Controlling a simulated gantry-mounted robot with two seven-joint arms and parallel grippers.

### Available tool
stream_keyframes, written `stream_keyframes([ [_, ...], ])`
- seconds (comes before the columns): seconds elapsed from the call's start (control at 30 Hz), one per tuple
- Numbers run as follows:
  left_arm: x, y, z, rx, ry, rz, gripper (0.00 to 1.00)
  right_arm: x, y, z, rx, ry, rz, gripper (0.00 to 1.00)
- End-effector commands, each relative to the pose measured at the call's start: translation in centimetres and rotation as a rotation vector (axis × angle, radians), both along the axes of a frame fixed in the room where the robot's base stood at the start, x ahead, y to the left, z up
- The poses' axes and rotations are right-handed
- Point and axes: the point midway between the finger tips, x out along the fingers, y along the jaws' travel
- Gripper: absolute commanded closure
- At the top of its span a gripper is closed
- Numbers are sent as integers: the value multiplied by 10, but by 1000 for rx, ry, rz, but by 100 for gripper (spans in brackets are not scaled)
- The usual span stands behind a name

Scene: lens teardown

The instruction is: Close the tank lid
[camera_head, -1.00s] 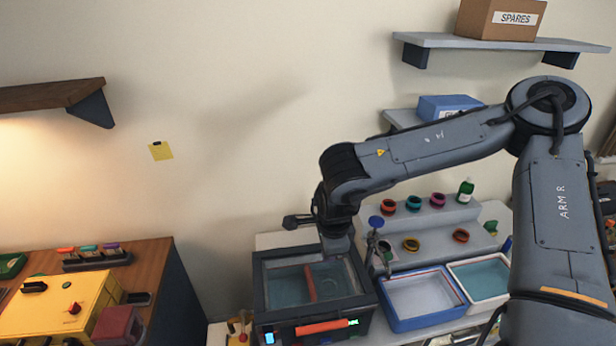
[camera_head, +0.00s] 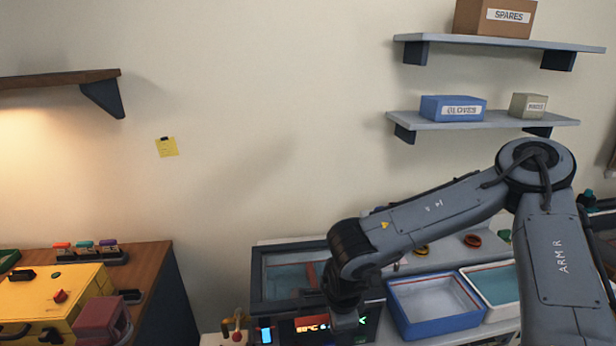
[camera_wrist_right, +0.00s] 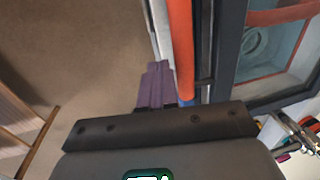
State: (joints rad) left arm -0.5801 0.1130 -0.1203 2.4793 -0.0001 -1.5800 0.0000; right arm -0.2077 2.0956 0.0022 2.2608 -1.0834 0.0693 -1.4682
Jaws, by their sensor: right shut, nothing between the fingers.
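The tank (camera_head: 258,285) has a dark frame and a blue-green interior with a red-orange strip across it, at the lower middle of the head view. My right arm covers its right part. In the right wrist view the dark frame (camera_wrist_right: 228,50) stands at the right, with a round shape behind the pane. I cannot tell how the lid sits. An orange bar (camera_wrist_right: 181,50) runs along the tank's near side. My right gripper (camera_wrist_right: 158,66) is shut and empty, its purple fingers close beside the bar; contact is unclear. In the head view it points down at the tank's front. My left gripper is out of view.
A blue tray (camera_head: 432,323) and a white tray (camera_head: 496,286) stand right of the tank. A yellow box (camera_head: 50,305) sits on the wooden cabinet at the left. A gap separates cabinet and tank bench. Shelves hang on the wall above.

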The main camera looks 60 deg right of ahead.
Motion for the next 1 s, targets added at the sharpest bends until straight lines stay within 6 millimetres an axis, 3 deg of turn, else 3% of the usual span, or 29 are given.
stream_keyframes([
  [0.73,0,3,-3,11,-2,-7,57,1,-1,-5,-1,-1,0,100],
  [1.0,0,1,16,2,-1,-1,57,-2,1,18,-1,-1,-1,100],
])
